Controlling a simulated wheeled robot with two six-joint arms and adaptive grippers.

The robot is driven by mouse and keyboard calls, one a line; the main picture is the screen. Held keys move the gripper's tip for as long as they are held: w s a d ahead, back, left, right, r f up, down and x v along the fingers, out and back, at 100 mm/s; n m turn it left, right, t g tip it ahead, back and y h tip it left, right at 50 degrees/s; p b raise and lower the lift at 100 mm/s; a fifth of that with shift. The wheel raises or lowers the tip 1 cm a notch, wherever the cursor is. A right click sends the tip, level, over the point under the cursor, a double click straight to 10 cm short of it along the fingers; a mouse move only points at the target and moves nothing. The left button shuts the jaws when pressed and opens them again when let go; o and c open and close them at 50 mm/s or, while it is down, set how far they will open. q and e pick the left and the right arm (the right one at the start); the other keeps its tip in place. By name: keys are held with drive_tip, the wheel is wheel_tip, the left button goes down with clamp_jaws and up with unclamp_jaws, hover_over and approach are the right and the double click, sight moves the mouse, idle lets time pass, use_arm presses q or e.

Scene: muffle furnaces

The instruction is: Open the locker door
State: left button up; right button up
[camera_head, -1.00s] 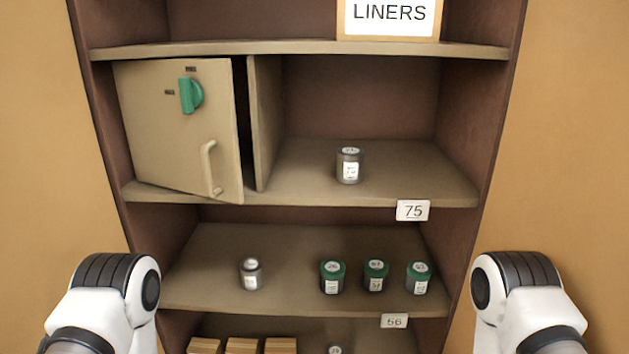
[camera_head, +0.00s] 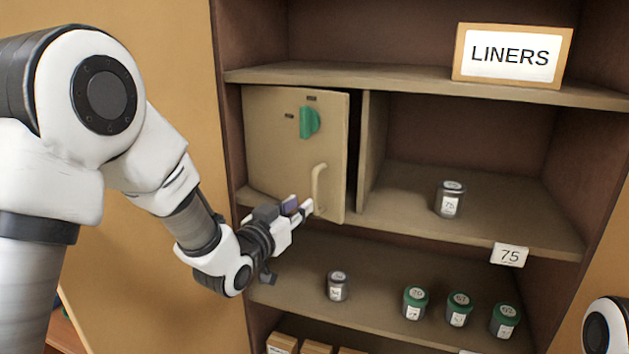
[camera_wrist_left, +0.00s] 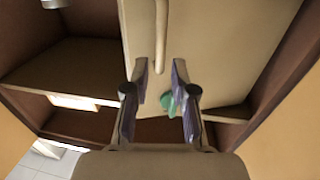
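The beige locker door (camera_head: 275,150) is on the upper left shelf, with a green knob (camera_head: 309,122) and a curved handle (camera_head: 318,185) near its right edge. A dark gap shows between that edge and the divider, so the door looks slightly ajar. My left gripper (camera_head: 300,207) is open, close by the handle's lower end. In the left wrist view, the fingers (camera_wrist_left: 160,75) are spread, with the handle (camera_wrist_left: 161,35) ahead and between them, and the green knob (camera_wrist_left: 168,103) also shows. I cannot tell whether they touch the handle. My right gripper is out of view.
A grey jar (camera_head: 450,199) stands on the shelf right of the locker. Another grey jar (camera_head: 337,286) and several green-lidded jars (camera_head: 415,302) stand on the shelf below. A LINERS sign (camera_head: 512,54) is above. Divider (camera_head: 373,150) is right of the door.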

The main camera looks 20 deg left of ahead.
sight(313, 192)
use_arm(q)
drive_tip(key=w+p, duration=0.1)
drive_tip(key=w, duration=0.1)
drive_tip(key=w+d+p, duration=0.1)
drive_tip(key=w, duration=0.2)
drive_tip(key=w+p, duration=0.1)
drive_tip(key=w, duration=0.2)
drive_tip(key=shift+d+r+p, duration=0.15)
drive_tip(key=shift+d+p, duration=0.05)
drive_tip(key=shift+p, duration=0.1)
clamp_jaws()
